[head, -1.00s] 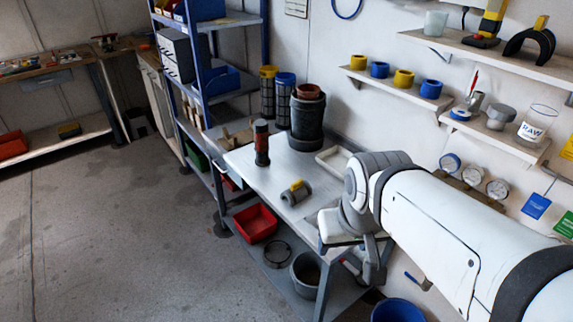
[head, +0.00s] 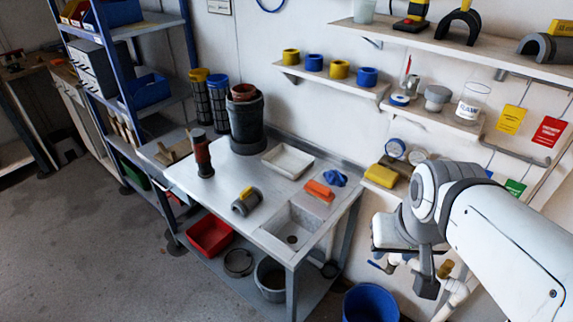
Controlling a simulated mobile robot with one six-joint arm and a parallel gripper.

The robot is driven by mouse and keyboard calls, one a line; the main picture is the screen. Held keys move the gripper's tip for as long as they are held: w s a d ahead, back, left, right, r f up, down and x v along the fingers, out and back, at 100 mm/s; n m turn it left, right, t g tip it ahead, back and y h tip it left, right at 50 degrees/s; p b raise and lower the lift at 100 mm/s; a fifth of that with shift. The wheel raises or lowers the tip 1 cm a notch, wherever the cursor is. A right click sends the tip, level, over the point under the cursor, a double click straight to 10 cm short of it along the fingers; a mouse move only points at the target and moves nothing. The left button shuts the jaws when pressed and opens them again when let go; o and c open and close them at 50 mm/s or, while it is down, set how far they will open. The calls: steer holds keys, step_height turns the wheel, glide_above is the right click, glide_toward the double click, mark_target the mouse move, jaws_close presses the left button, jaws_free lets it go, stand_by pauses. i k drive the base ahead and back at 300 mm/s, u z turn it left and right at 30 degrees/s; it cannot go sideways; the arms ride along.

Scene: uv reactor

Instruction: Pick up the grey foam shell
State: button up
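A small grey, half-round piece with a yellow part on it (head: 243,204) lies on the metal workbench (head: 225,186), left of the sink. A larger grey arched shell (head: 540,46) with a yellow part on top sits on the upper wall shelf, at the right edge of the head view. Both are grey and curved; I cannot tell which is the foam shell. My gripper (head: 426,284) hangs at the right, in front of the wall and clear of the bench, apart from both pieces. Its fingers are small and seen from behind, so their opening is unclear.
On the bench stand a dark cylinder (head: 246,124), a red-and-black bottle (head: 203,155), a white tray (head: 288,160), an orange block (head: 319,191) and a blue knob (head: 335,178). A sink (head: 294,228) is at its right end. A blue bucket (head: 370,304) stands on the floor.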

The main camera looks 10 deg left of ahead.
mark_target(248, 199)
steer(key=z, duration=1.65)
steer(key=k, duration=1.5)
steer(key=u, duration=1.65)
steer(key=i, duration=1.6)
steer(key=u, duration=0.05)
